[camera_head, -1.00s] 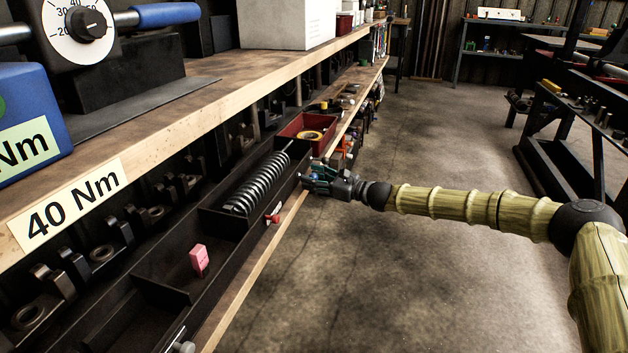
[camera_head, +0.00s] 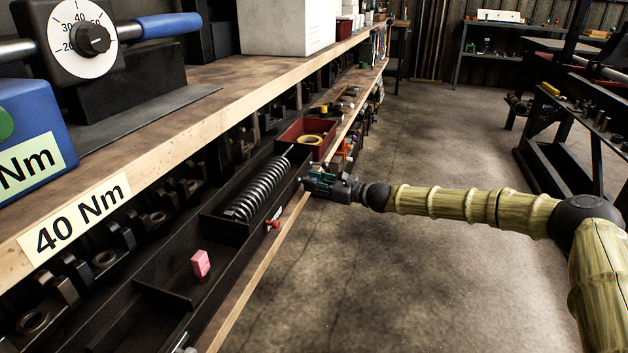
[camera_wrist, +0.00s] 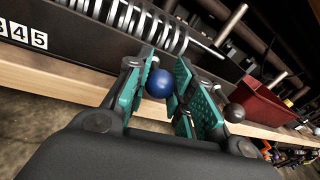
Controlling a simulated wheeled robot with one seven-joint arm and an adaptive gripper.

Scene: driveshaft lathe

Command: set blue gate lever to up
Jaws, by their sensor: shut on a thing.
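The blue gate lever's round blue knob (camera_wrist: 158,83) shows in the wrist view, in front of the dark tray with the spring. My gripper (camera_wrist: 172,92) has its green finger pads on either side of the knob and is shut on it. In the head view my gripper (camera_head: 316,182) is at the tray's front edge, right of the spring, and hides the blue lever. The lever's shaft is hidden, so I cannot tell its angle.
A red-knobbed lever (camera_head: 273,224) is on the tray front nearer me. The tray holds a coil spring (camera_head: 258,190) and a pink block (camera_head: 201,264). The floor to the right is clear.

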